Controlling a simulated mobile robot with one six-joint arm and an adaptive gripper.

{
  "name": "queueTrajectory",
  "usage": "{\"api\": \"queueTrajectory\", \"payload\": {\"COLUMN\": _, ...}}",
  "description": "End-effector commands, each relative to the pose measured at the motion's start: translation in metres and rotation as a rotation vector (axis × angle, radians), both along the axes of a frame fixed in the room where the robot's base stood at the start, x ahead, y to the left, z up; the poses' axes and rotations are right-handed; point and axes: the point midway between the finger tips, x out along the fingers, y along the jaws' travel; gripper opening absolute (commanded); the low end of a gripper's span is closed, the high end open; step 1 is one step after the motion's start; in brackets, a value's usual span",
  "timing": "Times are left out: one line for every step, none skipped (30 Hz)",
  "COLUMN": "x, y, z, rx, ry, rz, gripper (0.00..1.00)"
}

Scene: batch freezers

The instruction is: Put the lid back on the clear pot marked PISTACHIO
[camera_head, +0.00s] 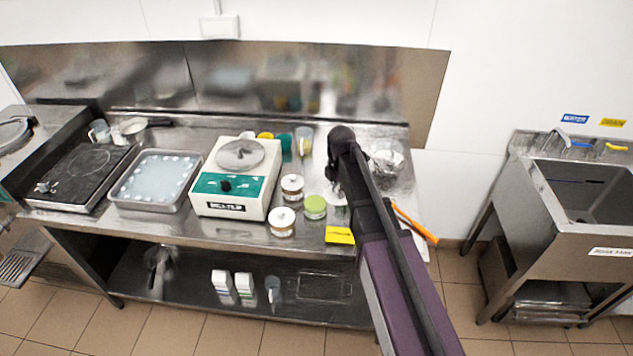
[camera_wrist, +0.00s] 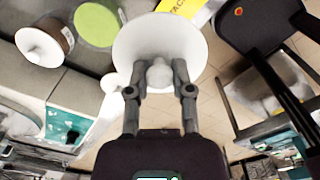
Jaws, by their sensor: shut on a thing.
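My gripper (camera_wrist: 158,72) is shut on the small knob of a white round lid (camera_wrist: 135,42) and holds it in the wrist view. In the head view a pale edge of the lid (camera_head: 334,198) shows beside my arm, which hides the fingers. A pot with a round green top (camera_wrist: 97,22) is just left of the lid; it also stands near the bench front in the head view (camera_head: 315,207). I cannot tell whether the green is its contents. A yellow card (camera_head: 340,235) with partly visible letters lies close by, also at the wrist view's top edge (camera_wrist: 180,6).
Two white-topped jars (camera_head: 292,186) (camera_head: 282,221) stand left of the green-topped pot. A white and green hotplate-like device (camera_head: 232,190) is farther left, beside a metal tray (camera_head: 184,203). An orange-handled tool (camera_head: 414,224) lies at the bench's right end. A sink (camera_head: 590,195) stands apart at right.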

Motion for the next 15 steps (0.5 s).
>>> {"api": "queueTrajectory", "payload": {"x": 0.001, "y": 0.001, "z": -0.001, "rx": 0.000, "ry": 0.000, "rz": 0.000, "gripper": 0.09}}
{"api": "queueTrajectory", "payload": {"x": 0.002, "y": 0.002, "z": -0.002, "rx": 0.000, "ry": 0.000, "rz": 0.001, "gripper": 0.09}}
{"api": "queueTrajectory", "payload": {"x": 0.004, "y": 0.003, "z": -0.003, "rx": 0.000, "ry": 0.000, "rz": 0.002, "gripper": 0.09}}
{"api": "queueTrajectory", "payload": {"x": 0.006, "y": 0.005, "z": -0.004, "rx": 0.000, "ry": 0.000, "rz": 0.003, "gripper": 0.09}}
{"api": "queueTrajectory", "payload": {"x": 0.009, "y": 0.007, "z": -0.006, "rx": 0.000, "ry": 0.000, "rz": 0.004, "gripper": 0.09}}
{"api": "queueTrajectory", "payload": {"x": 0.012, "y": 0.010, "z": -0.008, "rx": 0.000, "ry": 0.000, "rz": 0.005, "gripper": 0.09}}
{"api": "queueTrajectory", "payload": {"x": 0.016, "y": 0.012, "z": -0.010, "rx": 0.000, "ry": 0.000, "rz": 0.006, "gripper": 0.09}}
{"api": "queueTrajectory", "payload": {"x": 0.019, "y": 0.015, "z": -0.012, "rx": 0.000, "ry": 0.000, "rz": 0.008, "gripper": 0.09}}
{"api": "queueTrajectory", "payload": {"x": 0.024, "y": 0.019, "z": -0.015, "rx": 0.000, "ry": 0.000, "rz": 0.010, "gripper": 0.09}}
{"api": "queueTrajectory", "payload": {"x": 0.028, "y": 0.023, "z": -0.017, "rx": 0.000, "ry": 0.000, "rz": 0.012, "gripper": 0.09}}
{"api": "queueTrajectory", "payload": {"x": 0.032, "y": 0.027, "z": -0.019, "rx": 0.000, "ry": 0.000, "rz": 0.014, "gripper": 0.09}}
{"api": "queueTrajectory", "payload": {"x": 0.038, "y": 0.032, "z": -0.023, "rx": 0.000, "ry": 0.000, "rz": 0.016, "gripper": 0.09}}
{"api": "queueTrajectory", "payload": {"x": 0.042, "y": 0.037, "z": -0.025, "rx": 0.000, "ry": 0.000, "rz": 0.018, "gripper": 0.09}}
{"api": "queueTrajectory", "payload": {"x": 0.046, "y": 0.041, "z": -0.028, "rx": 0.000, "ry": 0.000, "rz": 0.020, "gripper": 0.09}}
{"api": "queueTrajectory", "payload": {"x": 0.052, "y": 0.046, "z": -0.031, "rx": 0.000, "ry": 0.000, "rz": 0.022, "gripper": 0.09}}
